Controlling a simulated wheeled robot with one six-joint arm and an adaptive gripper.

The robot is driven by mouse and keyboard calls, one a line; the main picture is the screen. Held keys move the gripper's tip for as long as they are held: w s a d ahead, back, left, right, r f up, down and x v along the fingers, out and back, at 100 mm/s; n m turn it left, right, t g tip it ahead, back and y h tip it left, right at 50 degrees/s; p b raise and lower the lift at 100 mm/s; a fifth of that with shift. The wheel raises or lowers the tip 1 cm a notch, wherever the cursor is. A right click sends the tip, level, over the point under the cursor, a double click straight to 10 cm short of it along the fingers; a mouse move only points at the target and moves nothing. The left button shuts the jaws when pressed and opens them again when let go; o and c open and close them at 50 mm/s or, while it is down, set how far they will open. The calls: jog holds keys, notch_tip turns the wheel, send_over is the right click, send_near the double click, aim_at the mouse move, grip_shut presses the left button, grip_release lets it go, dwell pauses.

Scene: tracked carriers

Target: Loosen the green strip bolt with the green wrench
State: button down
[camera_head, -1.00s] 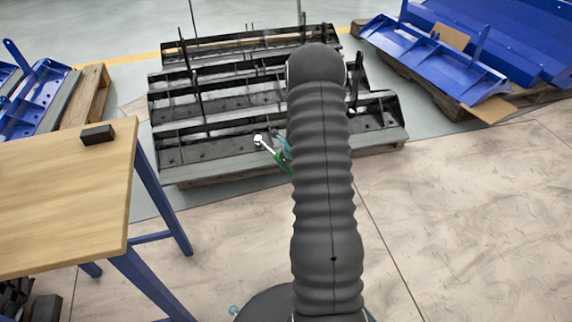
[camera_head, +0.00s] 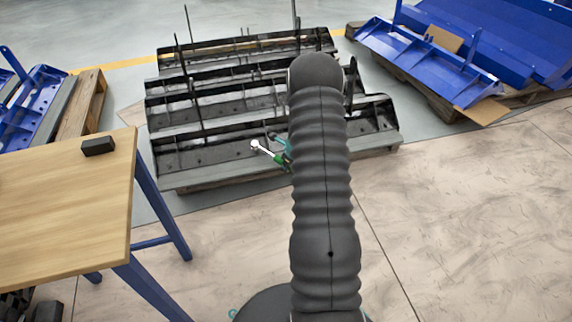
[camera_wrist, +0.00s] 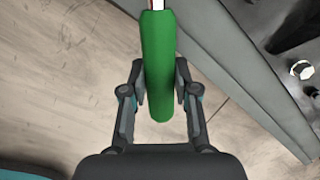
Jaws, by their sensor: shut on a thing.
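The green wrench has a green handle (camera_wrist: 157,60) and a pale metal head (camera_head: 255,144). My gripper (camera_wrist: 160,80) is shut on the handle, one finger on each side; in the head view it is mostly hidden behind my arm. The wrench head points left, in front of the black carrier (camera_head: 220,147); I cannot tell whether it touches anything. In the wrist view a pale hex bolt head (camera_wrist: 301,69) shows at the right, apart from the handle, and the wrench head is out of frame. I cannot make out a green strip bolt.
A wooden table (camera_head: 60,200) with blue legs and a small black block (camera_head: 98,146) stands left. Blue carriers (camera_head: 430,60) on a pallet are at back right. The floor (camera_head: 470,220) at right is clear.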

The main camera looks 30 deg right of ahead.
jog(key=shift+w+d+r, duration=0.1)
jog(key=shift+d, duration=0.05)
jog(key=shift+w+d+r+n+p, duration=0.2)
jog(key=shift+d+n+p, duration=0.25)
jog(key=shift+p, duration=0.25)
jog(key=shift+d+f, duration=0.1)
jog(key=shift+d, duration=0.05)
jog(key=shift+w, duration=0.1)
jog(key=shift+w+d+r+n+p, duration=0.2)
jog(key=shift+w+d+n+p, duration=0.15)
jog(key=shift+d+n+p, duration=0.4)
jog(key=shift+a, duration=0.15)
